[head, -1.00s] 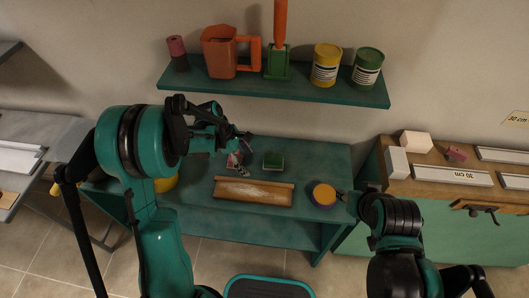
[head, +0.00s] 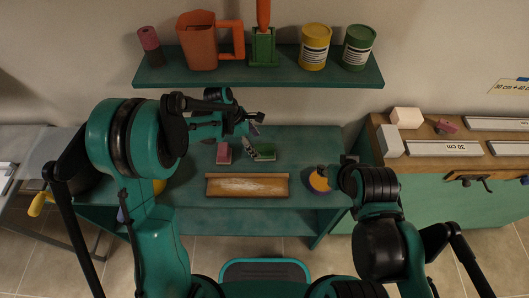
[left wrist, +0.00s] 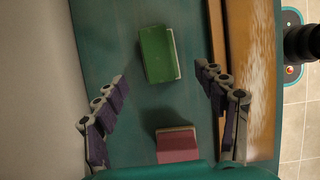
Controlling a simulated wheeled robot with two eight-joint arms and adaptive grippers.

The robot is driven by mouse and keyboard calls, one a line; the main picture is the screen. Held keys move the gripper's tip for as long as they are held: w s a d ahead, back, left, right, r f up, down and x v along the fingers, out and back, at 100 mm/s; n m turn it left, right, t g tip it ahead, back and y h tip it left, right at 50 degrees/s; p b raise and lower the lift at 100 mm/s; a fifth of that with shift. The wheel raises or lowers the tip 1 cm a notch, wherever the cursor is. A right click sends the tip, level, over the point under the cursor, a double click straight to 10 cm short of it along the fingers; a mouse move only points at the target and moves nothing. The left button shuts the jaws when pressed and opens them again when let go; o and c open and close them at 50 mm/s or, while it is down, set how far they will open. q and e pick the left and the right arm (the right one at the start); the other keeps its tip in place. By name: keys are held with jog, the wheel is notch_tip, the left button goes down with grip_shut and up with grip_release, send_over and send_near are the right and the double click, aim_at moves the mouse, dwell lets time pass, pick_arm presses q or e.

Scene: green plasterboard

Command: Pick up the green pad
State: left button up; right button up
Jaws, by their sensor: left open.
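The green pad (head: 265,152) lies on the teal table, and in the left wrist view it shows as a green block (left wrist: 156,54) with a pale side. My left gripper (head: 252,132) is at the pad's upper left in the head view, with one finger overlapping its left end. In the left wrist view the left gripper (left wrist: 163,74) is open and empty, its fingers spread wide on either side of the area just below the pad. My right gripper (head: 332,172) is beside a round orange-topped item; its jaws are too small to read.
A pink pad (head: 223,153) lies left of the green one, also in the left wrist view (left wrist: 177,145). A wooden tray (head: 247,185) lies in front. The orange-topped item (head: 319,181) stands at the right. A shelf (head: 258,76) with cans and a jug hangs above.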

aim_at(263, 147)
pick_arm(q)
jog(key=shift+d, duration=0.45)
jog(key=b+x, duration=0.1)
jog(key=x, duration=0.4)
jog(key=shift+d+f+b, duration=0.1)
jog(key=shift+d+b, duration=0.2)
jog(key=shift+b, duration=0.1)
jog(key=c, duration=1.3)
